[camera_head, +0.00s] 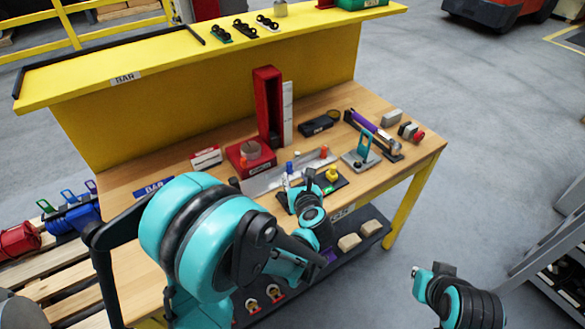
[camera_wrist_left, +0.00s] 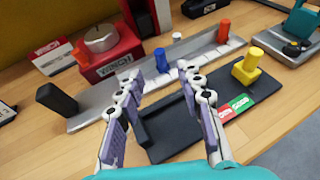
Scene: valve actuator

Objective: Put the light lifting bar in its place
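I cannot pick out the light lifting bar with certainty. A blue label reading BAR (camera_head: 153,187) lies on the table's left part, and another label reading BAR (camera_head: 126,79) is on the yellow shelf's front edge. A long thin black rail (camera_head: 100,62) runs along the shelf's left part. My left gripper (camera_head: 309,178) is over the table's front; in the left wrist view its two fingers (camera_wrist_left: 160,80) are apart with nothing between them, above a black tray (camera_wrist_left: 188,139). My right gripper (camera_head: 432,271) is off the table's front right; its fingers are too unclear to read.
A yellow knob (camera_wrist_left: 248,66) stands on the black tray. A long metal channel (camera_wrist_left: 92,116) lies behind, with a blue peg (camera_wrist_left: 161,60) and a dark post (camera_wrist_left: 57,98) near it. A red stand (camera_head: 268,100) rises at the back. A purple-handled tool (camera_head: 365,123) lies right.

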